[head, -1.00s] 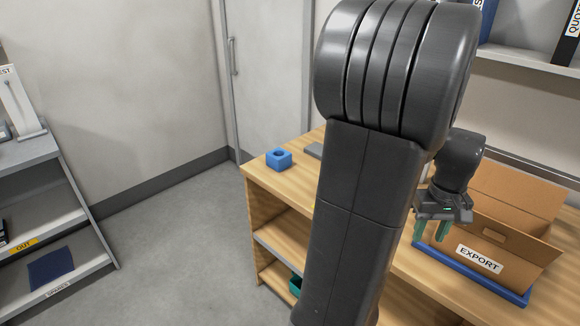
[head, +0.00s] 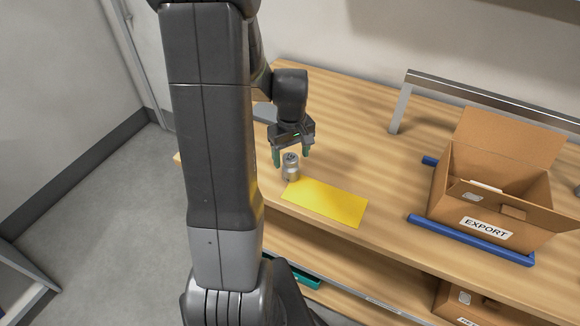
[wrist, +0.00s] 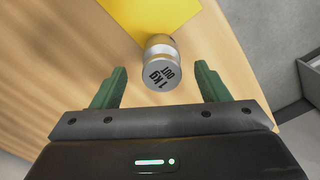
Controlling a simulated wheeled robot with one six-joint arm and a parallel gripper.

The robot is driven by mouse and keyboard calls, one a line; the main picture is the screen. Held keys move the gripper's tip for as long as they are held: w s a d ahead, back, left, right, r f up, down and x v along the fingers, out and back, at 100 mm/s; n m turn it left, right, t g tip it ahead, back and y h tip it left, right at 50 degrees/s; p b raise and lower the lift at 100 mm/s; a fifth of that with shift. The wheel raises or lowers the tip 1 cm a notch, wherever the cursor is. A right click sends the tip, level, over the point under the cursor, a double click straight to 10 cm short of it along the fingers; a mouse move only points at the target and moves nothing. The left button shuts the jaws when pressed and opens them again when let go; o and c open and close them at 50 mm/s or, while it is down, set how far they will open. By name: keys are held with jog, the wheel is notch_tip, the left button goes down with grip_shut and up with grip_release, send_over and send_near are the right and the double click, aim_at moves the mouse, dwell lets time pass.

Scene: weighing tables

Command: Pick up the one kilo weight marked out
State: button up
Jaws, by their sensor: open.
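A small silver cylindrical weight (head: 291,168) stands upright on the wooden table, close to the left end of a yellow mat. In the wrist view the weight (wrist: 161,72) shows "1 kg OUT" on its top face. My gripper (head: 292,160) is open with its green fingers pointing down, just above and behind the weight. In the wrist view my gripper (wrist: 160,88) has one finger to each side of the weight, with a gap on both sides. The fingers do not appear to touch it.
The yellow mat (head: 325,202) lies flat along the table's front edge. An open cardboard box marked EXPORT (head: 487,228) stands at the right between blue rails (head: 470,240). A metal frame (head: 400,105) stands at the back. The wooden table (head: 375,150) is clear between them.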

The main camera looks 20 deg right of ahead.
jog(key=shift+a+f, duration=0.1)
jog(key=shift+f, duration=1.55)
jog(key=shift+w, duration=0.1)
grip_shut()
